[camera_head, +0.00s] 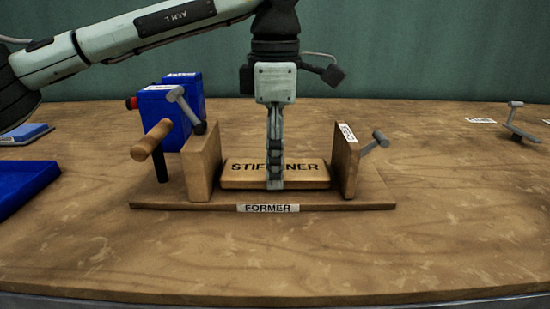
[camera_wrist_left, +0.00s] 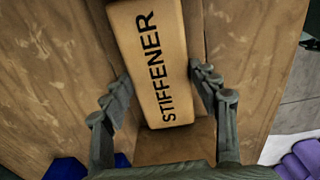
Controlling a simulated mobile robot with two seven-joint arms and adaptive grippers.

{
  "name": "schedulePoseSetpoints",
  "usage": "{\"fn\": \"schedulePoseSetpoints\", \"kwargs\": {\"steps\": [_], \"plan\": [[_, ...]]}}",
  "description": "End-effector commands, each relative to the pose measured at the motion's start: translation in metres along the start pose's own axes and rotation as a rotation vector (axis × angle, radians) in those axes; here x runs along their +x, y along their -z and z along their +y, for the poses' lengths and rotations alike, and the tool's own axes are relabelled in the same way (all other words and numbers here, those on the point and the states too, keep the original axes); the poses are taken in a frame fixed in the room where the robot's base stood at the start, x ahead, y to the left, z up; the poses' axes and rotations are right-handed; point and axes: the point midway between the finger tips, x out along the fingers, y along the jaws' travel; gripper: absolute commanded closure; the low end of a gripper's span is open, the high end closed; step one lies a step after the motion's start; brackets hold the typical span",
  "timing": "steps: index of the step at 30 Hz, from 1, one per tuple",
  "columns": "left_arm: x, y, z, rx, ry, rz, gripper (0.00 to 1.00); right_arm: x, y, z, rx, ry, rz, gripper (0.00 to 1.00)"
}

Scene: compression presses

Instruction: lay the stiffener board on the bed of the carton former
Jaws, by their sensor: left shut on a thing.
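The stiffener board (camera_head: 305,181) is a tan slab marked STIFFENER, lying level between the two upright wooden plates of the carton former. My left gripper (camera_head: 275,182) comes down over its middle and is shut on it. In the left wrist view the board (camera_wrist_left: 160,45) lies between the fingers of the left gripper (camera_wrist_left: 160,85). The carton former (camera_head: 350,204) has a flat wooden base labelled FORMER, with its bed between the plates. I cannot tell whether the board touches the bed. My right gripper is not in view.
A wooden-handled lever (camera_head: 152,140) and a grey lever (camera_head: 184,104) stand left of the former's left plate, near blue boxes (camera_head: 185,90). A grey lever (camera_head: 375,142) sticks out at the right plate. A blue tray (camera_head: 22,186) lies far left. The front table is clear.

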Motion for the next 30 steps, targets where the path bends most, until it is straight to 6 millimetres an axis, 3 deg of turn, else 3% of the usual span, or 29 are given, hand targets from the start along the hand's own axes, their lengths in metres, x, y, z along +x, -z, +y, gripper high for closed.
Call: {"fn": "schedulePoseSetpoints", "kwargs": {"steps": [5,6,12,23,30], "plan": [[0.0,0.0,0.0,0.0,0.0,0.0,0.72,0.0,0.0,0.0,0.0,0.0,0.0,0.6],[0.0,0.0,0.0,0.0,0.0,0.0,0.39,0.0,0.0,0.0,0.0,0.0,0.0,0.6],[0.0,0.0,0.0,0.0,0.0,0.0,0.16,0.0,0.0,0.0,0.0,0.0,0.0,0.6],[-0.004,0.0,0.0,0.0,-0.001,0.0,0.16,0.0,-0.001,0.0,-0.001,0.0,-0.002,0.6],[-0.043,-0.001,0.0,-0.001,-0.004,-0.001,0.16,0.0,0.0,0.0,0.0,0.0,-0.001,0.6]]}}
